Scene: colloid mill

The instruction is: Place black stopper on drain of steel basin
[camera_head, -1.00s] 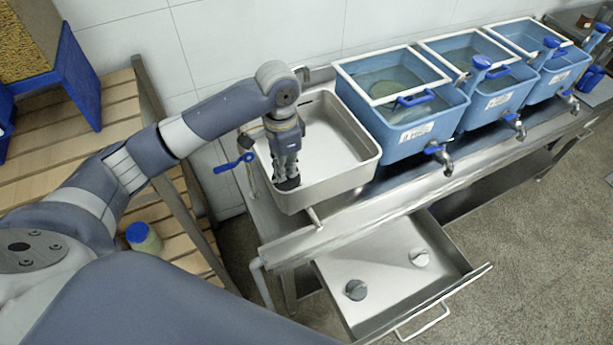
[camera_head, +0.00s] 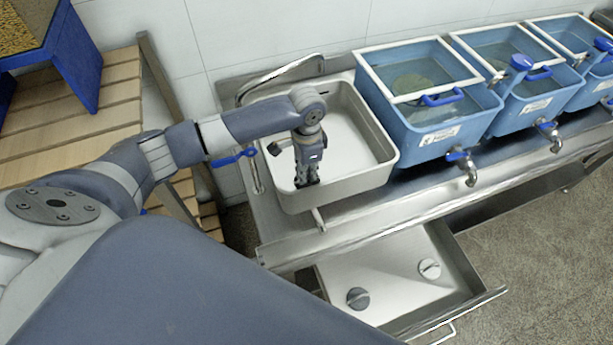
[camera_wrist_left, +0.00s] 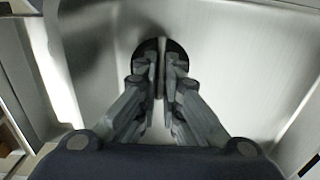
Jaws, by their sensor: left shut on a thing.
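The steel basin (camera_head: 350,187) is set in the counter, and its inside floor also shows in the left wrist view (camera_wrist_left: 235,65). My left gripper (camera_head: 306,184) points down inside the basin, near its front left part. In the left wrist view its fingers (camera_wrist_left: 160,68) are close together on the black stopper (camera_wrist_left: 175,46), a dark disc that shows around and behind the fingertips. I cannot tell whether the stopper touches the basin floor. The drain is not visible; the gripper and stopper may cover it. My right gripper is not in view.
A tap (camera_head: 285,70) and a blue lever (camera_head: 234,158) stand at the basin's left. Blue water tubs (camera_head: 425,135) with taps line the counter to the right. Below, an open drawer (camera_head: 400,262) holds a dark round piece (camera_head: 358,298) and a light one (camera_head: 429,268).

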